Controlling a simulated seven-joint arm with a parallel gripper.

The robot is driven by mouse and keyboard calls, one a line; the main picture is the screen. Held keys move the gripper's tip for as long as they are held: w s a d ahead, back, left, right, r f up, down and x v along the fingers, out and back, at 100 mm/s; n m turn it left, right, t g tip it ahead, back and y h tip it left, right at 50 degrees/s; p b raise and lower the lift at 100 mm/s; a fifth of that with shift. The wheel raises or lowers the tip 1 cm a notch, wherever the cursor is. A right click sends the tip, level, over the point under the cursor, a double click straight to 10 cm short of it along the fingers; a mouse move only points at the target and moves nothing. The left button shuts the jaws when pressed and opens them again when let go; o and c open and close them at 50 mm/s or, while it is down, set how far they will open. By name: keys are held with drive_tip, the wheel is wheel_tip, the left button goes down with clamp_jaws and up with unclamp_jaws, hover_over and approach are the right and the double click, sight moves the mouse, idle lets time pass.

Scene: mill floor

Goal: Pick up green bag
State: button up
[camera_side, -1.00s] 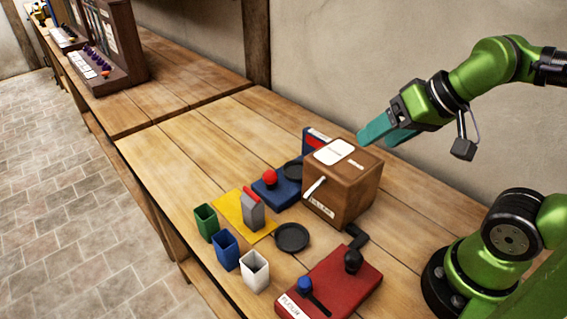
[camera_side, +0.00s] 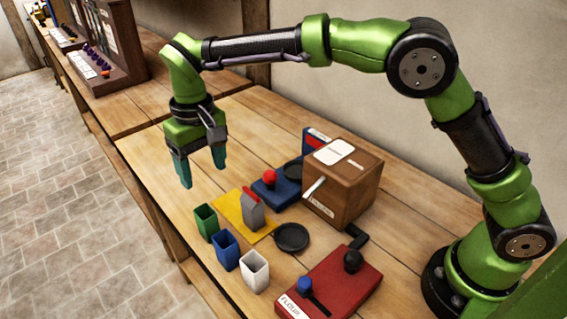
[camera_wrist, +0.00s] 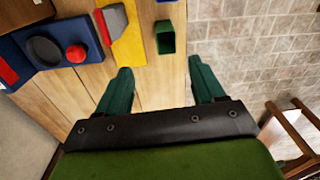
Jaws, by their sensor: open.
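The green bag (camera_side: 206,221) is a small open-topped box shape standing upright on the table, at the back of a row of bags in the side view. It also shows in the wrist view (camera_wrist: 165,38), at the top middle, ahead of the fingers and between their lines. My gripper (camera_side: 203,172) is open and empty, with its teal fingers pointing down. It is above the table, behind and above the green bag, and apart from it. In the wrist view, my gripper (camera_wrist: 163,82) has its two fingers spread wide.
A blue bag (camera_side: 226,250) and a white bag (camera_side: 254,272) stand in front of the green one. A yellow mat (camera_side: 231,210) with a grey item (camera_side: 252,212) lies right of it. A wooden box (camera_side: 345,190) and red base (camera_side: 335,275) are farther right. The table behind is clear.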

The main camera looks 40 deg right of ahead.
sight(204, 211)
drive_tip(key=shift+m, duration=0.4)
drive_tip(key=f, duration=0.3)
drive_tip(key=a+f, duration=0.1)
drive_tip(key=f, duration=0.2)
drive_tip(key=w+a+f, duration=0.1)
drive_tip(key=f, duration=0.2)
drive_tip(key=shift+f, duration=0.25)
drive_tip(key=shift+d+f, duration=0.15)
drive_tip(key=shift+f, duration=1.2)
drive_tip(key=shift+d+f, duration=0.15)
drive_tip(key=shift+f, duration=1.15)
drive_tip(key=shift+c, duration=0.5)
drive_tip(key=c, duration=1)
drive_tip(key=shift+r, duration=0.1)
